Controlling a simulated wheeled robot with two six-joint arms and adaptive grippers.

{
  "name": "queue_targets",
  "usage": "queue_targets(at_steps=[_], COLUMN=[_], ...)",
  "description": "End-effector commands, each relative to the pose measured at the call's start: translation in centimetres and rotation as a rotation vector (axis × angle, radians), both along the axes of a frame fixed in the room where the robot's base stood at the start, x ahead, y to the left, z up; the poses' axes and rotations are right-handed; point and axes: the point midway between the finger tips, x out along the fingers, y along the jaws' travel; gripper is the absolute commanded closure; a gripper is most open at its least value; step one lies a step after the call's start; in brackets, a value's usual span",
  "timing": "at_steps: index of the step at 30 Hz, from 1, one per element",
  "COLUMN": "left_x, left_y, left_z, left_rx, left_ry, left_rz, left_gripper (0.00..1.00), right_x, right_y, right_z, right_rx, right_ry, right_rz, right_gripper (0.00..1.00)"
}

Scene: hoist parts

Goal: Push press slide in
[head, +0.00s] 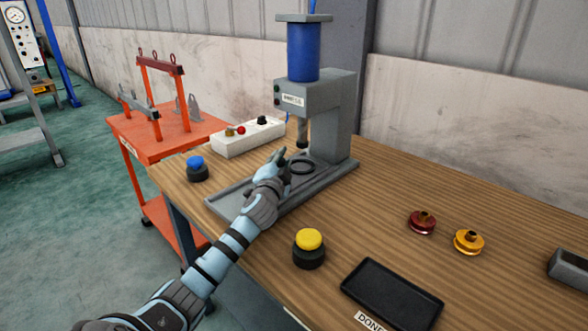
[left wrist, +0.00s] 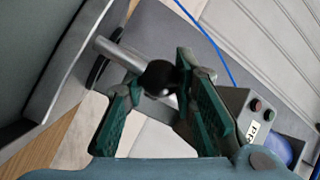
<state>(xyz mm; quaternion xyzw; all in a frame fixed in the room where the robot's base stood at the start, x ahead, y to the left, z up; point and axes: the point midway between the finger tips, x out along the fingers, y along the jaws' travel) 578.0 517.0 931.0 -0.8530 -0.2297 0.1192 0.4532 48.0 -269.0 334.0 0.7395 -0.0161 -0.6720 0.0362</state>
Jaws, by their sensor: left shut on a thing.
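The press (head: 328,110) stands on the wooden table, with a blue cylinder on top and a grey base. The press slide (head: 303,167) is on the base; a dark ring shows under the ram (head: 303,134). My left gripper (head: 279,158) is low over the base, just left of the ring. In the left wrist view its green fingers (left wrist: 150,88) are shut on a black ball knob (left wrist: 159,76) on a metal rod (left wrist: 120,54). In the head view the hand hides the knob. My right gripper is not in view.
A blue button (head: 196,165) and a white control box (head: 248,137) stand left of the press. A yellow button (head: 309,244), a black tray (head: 391,295), a red wheel (head: 422,222) and a gold wheel (head: 468,242) lie to the front right. An orange cart (head: 166,130) adjoins the table.

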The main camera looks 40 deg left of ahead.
Motion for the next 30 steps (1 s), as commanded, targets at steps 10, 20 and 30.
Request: queue_targets(at_steps=[10,20,30], left_x=[-0.3,-0.2,-2.2], left_y=[0.9,0.8,-0.4], left_z=[-0.4,-0.3,-0.2], left_rx=[-0.004,-0.003,0.003], left_ry=[0.009,0.006,0.005], left_rz=[0.018,0.015,0.012], left_gripper=[1.00,0.54,0.54], right_x=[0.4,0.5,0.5], right_y=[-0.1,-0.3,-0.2], right_z=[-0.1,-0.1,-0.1], right_rx=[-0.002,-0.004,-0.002], right_ry=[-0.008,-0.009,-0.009], right_rz=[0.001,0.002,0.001], right_gripper=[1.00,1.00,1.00])
